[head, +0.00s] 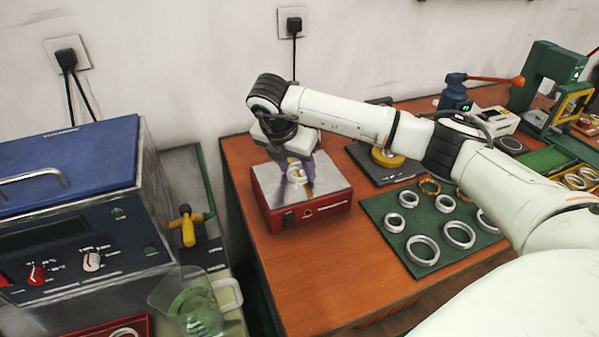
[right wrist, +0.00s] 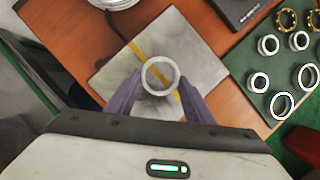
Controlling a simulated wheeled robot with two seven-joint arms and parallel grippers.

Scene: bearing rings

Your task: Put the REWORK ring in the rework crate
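My right gripper (head: 297,178) points down over a red device with a grey metal top plate (head: 262,180). Its purple fingers stand on both sides of a silver ring (right wrist: 146,84), with no clear gap at the tips (right wrist: 160,78). The gripper looks shut on this ring. I cannot tell whether the ring touches the plate (right wrist: 203,47) or hangs just above it. No REWORK marking is readable on any ring. A red tray (head: 143,320) with a ring in it is cut off at bottom left; no label shows on it. My left gripper is out of view.
A green mat (head: 385,208) holds several silver and brass rings right of the device. Behind it is a dark plate with a yellow disc (head: 387,158). A green press (head: 545,75) stands at far right. A blue-lidded machine (head: 70,165) and beaker (head: 190,305) stand left, across a gap.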

